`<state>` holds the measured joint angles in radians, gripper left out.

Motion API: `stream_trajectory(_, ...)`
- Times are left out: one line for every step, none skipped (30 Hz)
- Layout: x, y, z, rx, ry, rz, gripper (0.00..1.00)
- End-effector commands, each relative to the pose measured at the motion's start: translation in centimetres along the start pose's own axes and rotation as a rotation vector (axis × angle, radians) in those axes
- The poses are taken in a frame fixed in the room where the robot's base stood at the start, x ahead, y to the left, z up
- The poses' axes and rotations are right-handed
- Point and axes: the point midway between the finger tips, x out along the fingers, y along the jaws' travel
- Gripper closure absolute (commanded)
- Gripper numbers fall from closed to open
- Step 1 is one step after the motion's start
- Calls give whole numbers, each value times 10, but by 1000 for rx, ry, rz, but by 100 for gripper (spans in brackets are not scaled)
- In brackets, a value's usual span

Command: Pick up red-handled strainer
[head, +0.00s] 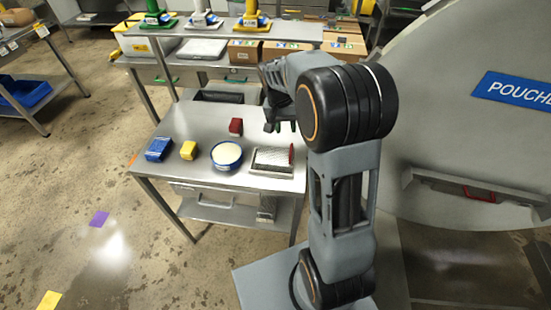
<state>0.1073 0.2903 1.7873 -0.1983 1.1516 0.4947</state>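What looks like the red-handled strainer (272,161) is a flat, rectangular metal piece with a perforated or mesh face. It lies at the right front of the steel table (205,139), with a red handle (291,154) at its right end. My gripper (280,126) is above the back right of the table, behind and above the strainer and apart from it. My arm partly hides the gripper, and its opening is too small and dark to judge. I see nothing held in it.
A blue bowl (227,166) with pale contents stands just left of the strainer. A dark red block (236,126), a yellow block (188,150) and a blue block (158,149) are also on the table. The large round autoclave door (440,130) closes off the right side.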

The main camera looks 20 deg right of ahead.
Motion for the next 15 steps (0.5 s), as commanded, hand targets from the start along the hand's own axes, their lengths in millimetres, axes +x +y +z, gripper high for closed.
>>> stream_trajectory(9,0,1,-1,-3,1,62)
stream_trajectory(15,-1,1,-1,-3,1,62)
stream_trajectory(22,-1,1,-2,-3,1,62)
stream_trajectory(26,-1,1,-2,-2,1,62)
stream_trajectory(30,-1,1,-2,-2,1,62)
stream_trajectory(36,-1,1,-2,-1,0,62)
stream_trajectory(39,-1,1,-2,-1,1,62)
stream_trajectory(42,-1,1,-2,0,0,62)
stream_trajectory(46,-1,1,-2,0,0,62)
stream_trajectory(48,0,1,-2,0,0,62)
stream_trajectory(49,0,1,-2,0,0,62)
stream_trajectory(51,0,1,-2,1,0,62)
stream_trajectory(52,0,1,-2,2,-1,62)
stream_trajectory(53,0,1,-2,2,-1,62)
stream_trajectory(55,0,1,-2,1,0,62)
